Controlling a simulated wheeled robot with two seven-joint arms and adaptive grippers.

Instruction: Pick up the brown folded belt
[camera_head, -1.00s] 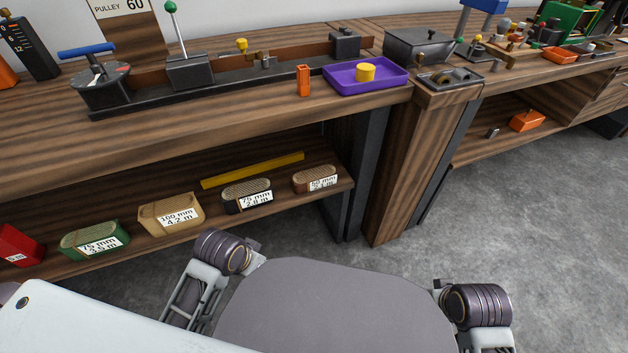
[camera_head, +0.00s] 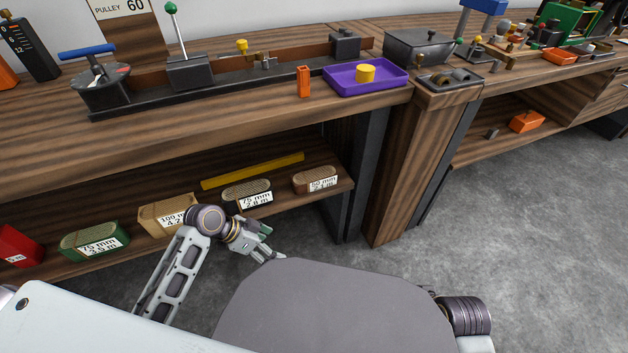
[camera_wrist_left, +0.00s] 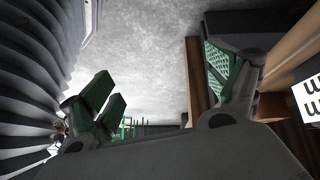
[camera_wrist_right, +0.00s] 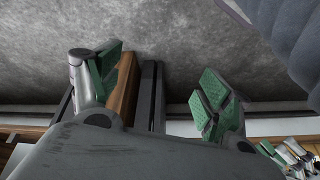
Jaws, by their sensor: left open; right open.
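The brown folded belt (camera_head: 316,180) lies at the right end of the lower shelf, with a white label on its front that I cannot read fully. My left gripper (camera_head: 274,252) is open and empty, in front of the shelf and below and to the left of the brown belt, apart from it. In the left wrist view its green-padded fingers (camera_wrist_left: 165,90) are spread, with floor between them and the shelf edge at right. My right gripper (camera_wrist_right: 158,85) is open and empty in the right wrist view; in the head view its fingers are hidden.
Left of the brown belt lie a black belt (camera_head: 246,194), a tan belt (camera_head: 165,213), a green belt (camera_head: 92,240) and a red one (camera_head: 20,246). A yellow bar (camera_head: 253,170) lies behind them. The worktop (camera_head: 220,125) overhangs the shelf. A post (camera_head: 398,175) stands at right.

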